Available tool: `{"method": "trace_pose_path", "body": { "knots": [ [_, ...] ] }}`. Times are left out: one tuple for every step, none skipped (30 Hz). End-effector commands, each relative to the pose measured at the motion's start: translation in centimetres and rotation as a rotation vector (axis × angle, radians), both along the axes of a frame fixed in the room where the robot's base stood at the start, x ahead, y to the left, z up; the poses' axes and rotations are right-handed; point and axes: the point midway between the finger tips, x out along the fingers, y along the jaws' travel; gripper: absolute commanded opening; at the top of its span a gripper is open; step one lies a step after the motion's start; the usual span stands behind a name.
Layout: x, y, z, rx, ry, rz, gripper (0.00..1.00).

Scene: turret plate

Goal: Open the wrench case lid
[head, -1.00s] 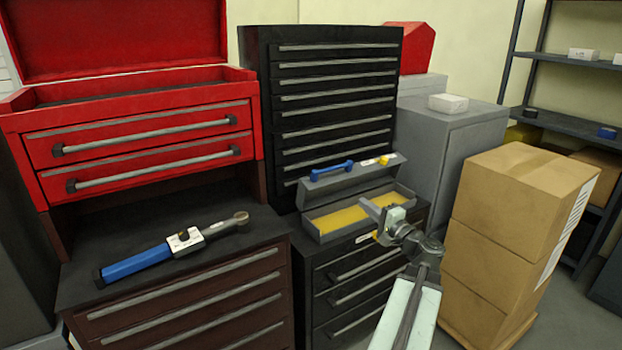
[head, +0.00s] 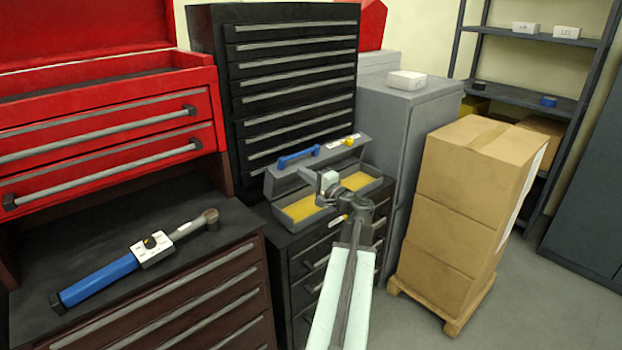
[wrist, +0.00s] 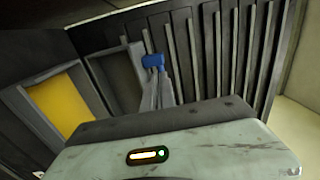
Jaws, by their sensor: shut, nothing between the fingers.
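The grey wrench case (head: 290,227) sits on a low black drawer cabinet, with yellow lining inside. Its lid (head: 345,155) is raised at the back, open, with a blue bar and a small yellow piece along its upper edge. My gripper (head: 326,181) is in front of the lid, over the case, and hides part of the lining and lid. I cannot tell whether it touches the lid. In the wrist view my shut, empty gripper (wrist: 160,92) points at a blue patch; the yellow lining (wrist: 60,104) is to the left.
A torque wrench with a blue handle (head: 100,278) lies on the dark bench at left, below a red tool chest (head: 110,130). A tall black drawer cabinet (head: 290,80) stands behind the case. Stacked cardboard boxes (head: 460,210) stand on a pallet at right, with open floor beyond.

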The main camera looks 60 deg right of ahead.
Motion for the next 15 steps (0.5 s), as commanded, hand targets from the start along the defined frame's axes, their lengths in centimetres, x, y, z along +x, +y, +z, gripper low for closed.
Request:
{"method": "trace_pose_path", "body": {
  "knots": [
    [1.3,-0.5,0.2,0.000,0.000,0.004,0.00],
    [1.8,-0.7,0.3,0.000,0.000,0.004,0.00],
    [2.6,-1.0,0.3,0.000,0.000,0.003,0.00],
    [3.2,-1.1,0.4,0.000,0.000,0.004,0.00],
    [3.7,-1.3,0.4,0.000,0.000,0.004,0.00],
    [4.3,-1.5,0.4,0.000,0.000,0.002,0.00],
    [4.7,-1.7,0.5,0.000,0.000,0.002,0.00],
    [5.1,-1.7,0.5,0.000,0.000,0.003,0.00],
    [5.5,-1.9,0.5,0.000,0.000,0.003,0.00],
    [5.8,-1.9,0.5,0.000,0.000,0.003,0.00],
    [6.0,-2.0,0.5,-0.001,0.000,0.003,0.00],
    [6.2,-2.1,0.6,-0.001,0.000,0.002,0.00],
    [6.3,-2.1,0.6,-0.001,0.000,0.001,0.00],
    [6.4,-2.1,0.6,-0.001,0.000,0.001,0.00],
    [6.4,-2.1,0.6,-0.001,0.000,0.001,0.00]
  ]
}}
